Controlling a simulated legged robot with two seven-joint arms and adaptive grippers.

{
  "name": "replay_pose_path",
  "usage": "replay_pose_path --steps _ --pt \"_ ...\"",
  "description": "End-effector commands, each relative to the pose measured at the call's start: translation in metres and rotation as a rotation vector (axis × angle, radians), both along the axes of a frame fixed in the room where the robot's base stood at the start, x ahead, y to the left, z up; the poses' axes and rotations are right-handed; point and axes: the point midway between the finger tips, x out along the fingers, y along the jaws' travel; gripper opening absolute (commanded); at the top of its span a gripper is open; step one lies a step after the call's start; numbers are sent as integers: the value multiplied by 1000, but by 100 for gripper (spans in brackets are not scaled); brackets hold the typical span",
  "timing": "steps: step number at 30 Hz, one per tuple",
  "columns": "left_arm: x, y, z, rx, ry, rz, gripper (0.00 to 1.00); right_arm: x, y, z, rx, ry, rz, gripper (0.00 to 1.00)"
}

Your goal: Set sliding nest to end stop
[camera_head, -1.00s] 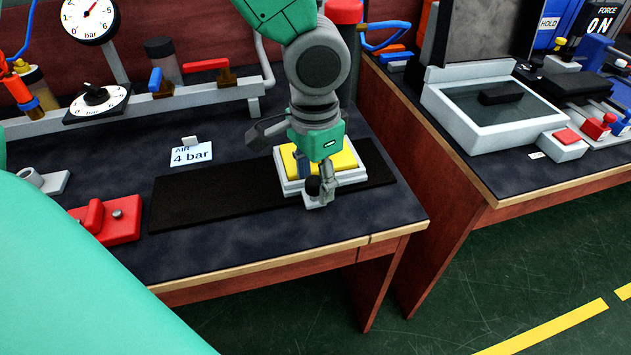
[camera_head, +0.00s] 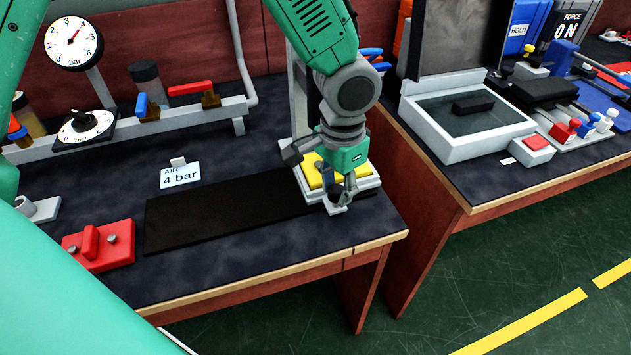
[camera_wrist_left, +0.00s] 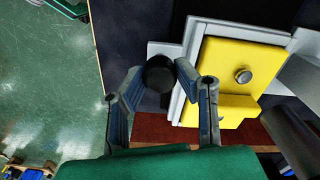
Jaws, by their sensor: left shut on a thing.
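The sliding nest (camera_head: 368,184) is a pale grey block with a yellow piece (camera_head: 316,174) on top. It sits at the right end of a long black track (camera_head: 215,220) on the dark bench. My left gripper (camera_head: 336,197) is at its front side, pointing down. In the left wrist view, the two fingers (camera_wrist_left: 160,82) close around a round black knob (camera_wrist_left: 159,72) beside the nest's pale frame. The yellow piece there carries a round metal button (camera_wrist_left: 243,76). The nest hides the track's right end, and I cannot make out an end stop. My right gripper is not in view.
A red block (camera_head: 98,247) and an "AIR 4 bar" card (camera_head: 181,175) lie to the left. A gauge (camera_head: 73,44) and a dial (camera_head: 86,127) stand behind. A gap separates this bench from the right one, which holds a grey basin (camera_head: 468,130). The track's left part is clear.

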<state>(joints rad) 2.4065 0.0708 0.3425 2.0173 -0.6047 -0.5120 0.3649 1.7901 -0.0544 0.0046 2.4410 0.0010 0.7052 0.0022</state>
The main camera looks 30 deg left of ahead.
Motion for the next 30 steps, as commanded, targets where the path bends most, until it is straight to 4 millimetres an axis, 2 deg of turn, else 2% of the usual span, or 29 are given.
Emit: replay_pose_path --steps 10,11,12,13,23,26,30 --pt "8 -5 1 -7 -12 0 0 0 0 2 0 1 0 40" --pt "8 -5 1 -8 -13 0 30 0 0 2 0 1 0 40" --pt "8 -5 1 -7 -12 0 44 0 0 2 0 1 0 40" --pt "8 -5 1 -7 -12 0 47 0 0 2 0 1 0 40" --pt "5 -5 2 -5 -8 0 47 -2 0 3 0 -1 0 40" --pt "6 -5 11 -6 -8 1 47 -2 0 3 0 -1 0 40" --pt "6 -5 37 -6 -12 1 47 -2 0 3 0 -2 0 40"
